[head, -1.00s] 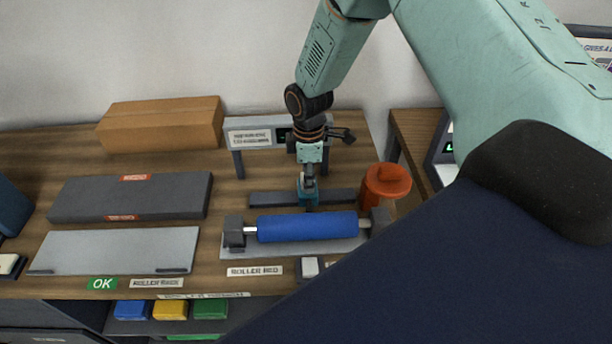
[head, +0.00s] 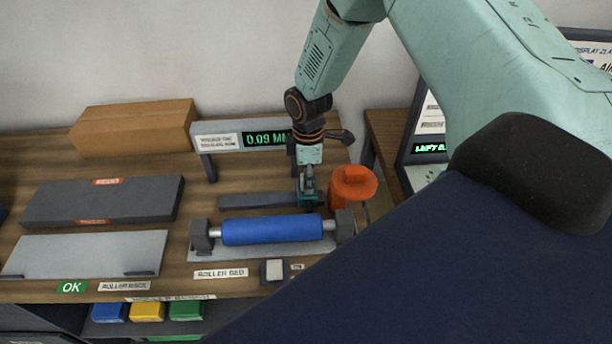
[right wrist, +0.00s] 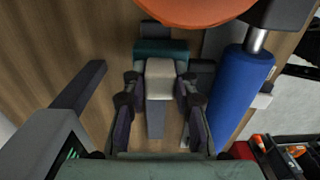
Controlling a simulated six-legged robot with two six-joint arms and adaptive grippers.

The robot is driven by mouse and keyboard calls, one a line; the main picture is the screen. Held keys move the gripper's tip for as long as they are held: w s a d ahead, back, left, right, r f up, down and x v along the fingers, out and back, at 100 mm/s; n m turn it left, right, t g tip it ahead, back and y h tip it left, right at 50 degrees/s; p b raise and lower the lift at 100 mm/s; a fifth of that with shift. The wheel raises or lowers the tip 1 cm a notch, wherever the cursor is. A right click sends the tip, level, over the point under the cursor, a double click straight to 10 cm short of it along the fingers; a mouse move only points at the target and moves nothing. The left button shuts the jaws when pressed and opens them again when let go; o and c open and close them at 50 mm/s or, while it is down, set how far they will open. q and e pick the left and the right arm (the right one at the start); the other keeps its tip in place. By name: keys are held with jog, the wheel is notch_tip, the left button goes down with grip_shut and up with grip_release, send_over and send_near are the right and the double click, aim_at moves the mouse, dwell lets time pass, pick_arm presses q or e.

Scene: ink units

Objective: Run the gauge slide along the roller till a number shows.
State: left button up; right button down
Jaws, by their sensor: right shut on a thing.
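The blue roller (head: 272,229) lies between two dark end blocks on the grey roller bed (head: 205,254). Behind it runs a dark rail (head: 245,201). The teal gauge slide (head: 309,198) is on the rail near the roller's right end. My right gripper (head: 308,182) comes from above and is shut on the slide. In the right wrist view (right wrist: 160,105) its fingers sit on both sides of the slide's pale grip (right wrist: 160,80). The gauge display (head: 265,140) behind shows 0.09 MM in green, its right end hidden by my wrist. My left gripper is not in view.
A grey plate (head: 85,254), a dark slab (head: 103,202) and a cardboard box (head: 135,127) are at left. A second screen (head: 430,148) at right is partly covered by my arm.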

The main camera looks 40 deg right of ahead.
jog(key=shift+s+d+r, duration=0.1)
jog(key=shift+d+r, duration=0.2)
jog(key=shift+d, duration=0.45)
jog(key=shift+a, duration=0.1)
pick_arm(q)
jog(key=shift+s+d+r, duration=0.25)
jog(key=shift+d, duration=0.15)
pick_arm(e)
jog(key=c, duration=1.5)
grip_release()
jog(key=o, duration=0.5)
jog(key=shift+s+f, duration=0.1)
jog(key=shift+s, duration=0.25)
jog(key=shift+c, duration=0.2)
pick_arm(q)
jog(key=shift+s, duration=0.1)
pick_arm(e)
jog(key=shift+w, duration=0.1)
